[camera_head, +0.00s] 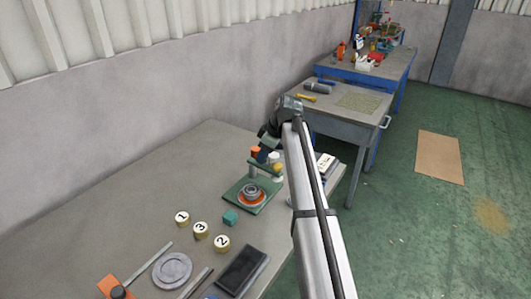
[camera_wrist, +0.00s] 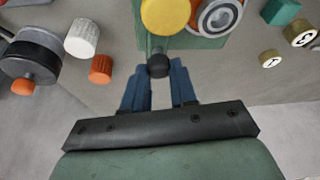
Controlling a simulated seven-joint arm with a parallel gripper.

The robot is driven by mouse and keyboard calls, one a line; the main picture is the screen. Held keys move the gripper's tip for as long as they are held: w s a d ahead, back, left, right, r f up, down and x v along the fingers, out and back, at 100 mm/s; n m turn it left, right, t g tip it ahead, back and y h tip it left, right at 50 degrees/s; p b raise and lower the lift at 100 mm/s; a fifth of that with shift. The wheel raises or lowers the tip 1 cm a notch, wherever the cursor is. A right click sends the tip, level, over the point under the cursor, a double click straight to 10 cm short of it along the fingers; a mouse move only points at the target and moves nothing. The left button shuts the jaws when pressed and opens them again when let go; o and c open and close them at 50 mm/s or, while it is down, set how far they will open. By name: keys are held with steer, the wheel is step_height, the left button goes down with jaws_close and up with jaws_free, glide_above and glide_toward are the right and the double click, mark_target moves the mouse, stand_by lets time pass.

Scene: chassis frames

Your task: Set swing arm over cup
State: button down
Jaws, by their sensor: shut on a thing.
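A green fixture plate (camera_head: 240,197) sits on the table in the head view; its edge also shows in the wrist view (camera_wrist: 185,42). On it is the cup (camera_head: 251,193), grey rings with an orange rim, also in the wrist view (camera_wrist: 220,14). A yellow round piece (camera_wrist: 163,14), apparently on the swing arm, appears beside the cup in the wrist view, not over its centre. A black ball knob (camera_wrist: 158,66) is near it. My gripper (camera_wrist: 158,80) has its blue fingers shut on the knob. In the head view my gripper (camera_head: 264,150) is partly hidden at the fixture's far side.
A teal cube (camera_head: 230,217) and numbered discs (camera_head: 201,230) lie in front of the plate. A grey round dish (camera_head: 172,270) and a dark tray (camera_head: 242,268) are nearer. White (camera_wrist: 82,38) and orange (camera_wrist: 101,68) caps stand left in the wrist view. The table's left is clear.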

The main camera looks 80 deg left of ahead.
steer(key=shift+s+d+m+t+y, duration=0.25)
steer(key=shift+s+m+t, duration=0.4)
steer(key=shift+m, duration=1.1)
steer(key=shift+s+d+m+t+y, duration=0.3)
steer(key=shift+s+m+t, duration=0.4)
steer(key=shift+m, duration=1)
steer(key=shift+s+d+m+t+y, duration=0.1)
steer(key=shift+s+m+t+y, duration=0.5)
steer(key=shift+m, duration=1.15)
steer(key=shift+s+h, duration=0.25)
steer(key=shift+s, duration=0.05)
steer(key=c, duration=0.9)
jaws_free()
steer(key=shift+r, duration=0.1)
steer(key=v, duration=1.3)
steer(key=shift+w+d+r, duration=0.2)
steer(key=shift+r, duration=0.05)
